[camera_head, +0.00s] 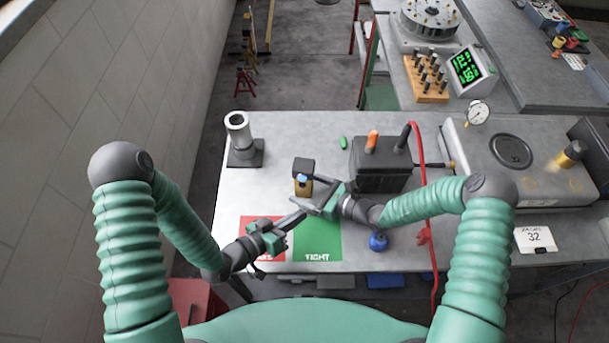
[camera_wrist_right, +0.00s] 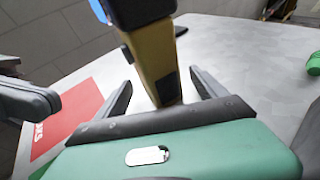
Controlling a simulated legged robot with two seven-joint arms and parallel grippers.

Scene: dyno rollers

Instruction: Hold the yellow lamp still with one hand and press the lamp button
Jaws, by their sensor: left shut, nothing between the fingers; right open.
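In the right wrist view the yellow lamp body (camera_wrist_right: 157,55) lies between the two spread fingers, with gaps on both sides. A bit of blue shows at its upper left (camera_wrist_right: 98,10). My right gripper (camera_head: 314,197) is open around or just before the lamp; its depth is hard to judge. My left gripper (camera_head: 301,214) is shut and empty, nearer me and below the lamp, its tip close to the right gripper.
A red mat (camera_head: 250,225) and a green mat (camera_head: 325,240) marked "TIGHT" lie under the grippers. A dark box (camera_head: 380,170) with an orange knob stands to the right. A grey cylinder on a stand (camera_head: 240,140) is at the left. A blue knob (camera_head: 378,241) sits near the front edge.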

